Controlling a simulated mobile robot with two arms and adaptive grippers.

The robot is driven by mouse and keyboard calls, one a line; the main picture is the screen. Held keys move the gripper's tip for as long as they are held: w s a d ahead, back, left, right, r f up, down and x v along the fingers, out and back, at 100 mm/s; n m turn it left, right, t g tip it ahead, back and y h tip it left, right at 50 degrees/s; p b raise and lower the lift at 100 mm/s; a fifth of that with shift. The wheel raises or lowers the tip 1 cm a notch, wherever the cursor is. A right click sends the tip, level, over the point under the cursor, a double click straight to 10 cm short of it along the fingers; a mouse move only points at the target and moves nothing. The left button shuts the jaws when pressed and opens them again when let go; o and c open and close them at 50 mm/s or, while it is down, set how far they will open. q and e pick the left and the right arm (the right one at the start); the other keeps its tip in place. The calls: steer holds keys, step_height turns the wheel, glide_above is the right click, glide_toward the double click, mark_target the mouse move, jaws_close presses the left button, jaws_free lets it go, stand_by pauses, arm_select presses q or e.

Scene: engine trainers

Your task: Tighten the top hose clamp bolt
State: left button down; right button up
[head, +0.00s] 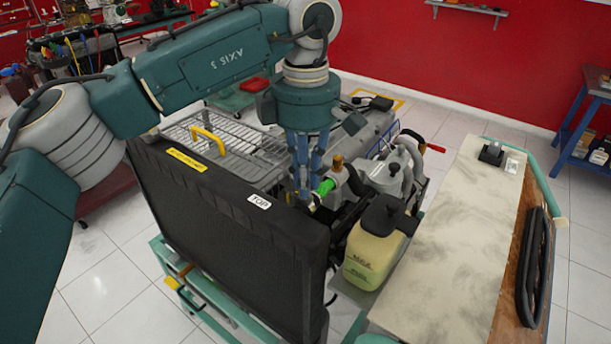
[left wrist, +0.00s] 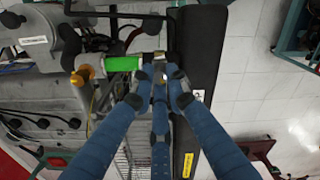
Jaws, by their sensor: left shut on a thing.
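My left gripper (head: 311,203) reaches down from above behind the top edge of the black radiator (head: 235,225). Its blue fingers are closed together next to a bright green sleeve (head: 325,187) on the top hose. In the left wrist view the fingertips (left wrist: 163,77) meet just right of the green sleeve (left wrist: 124,63), by the radiator's edge. They are shut on a small part there, at the place of the top hose clamp bolt. The bolt itself is mostly hidden by the fingertips. My right gripper is not in view.
A yellowish coolant tank (head: 373,247) with a black cap stands just right of the hose. A worktop (head: 455,240) with a black belt (head: 533,265) lies farther right. Grey engine parts (head: 390,170) crowd the hose.

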arm_select(q)
steer(key=m, duration=0.5)
steer(key=shift+w+r+m, duration=0.1)
steer(key=shift+r+m, duration=0.05)
steer(key=shift+m, duration=0.15)
stand_by(0.4)
steer(key=c, duration=1.7)
jaws_free()
steer(key=shift+c, duration=0.2)
steer(key=shift+o, duration=0.3)
step_height(320, 180, up, 12)
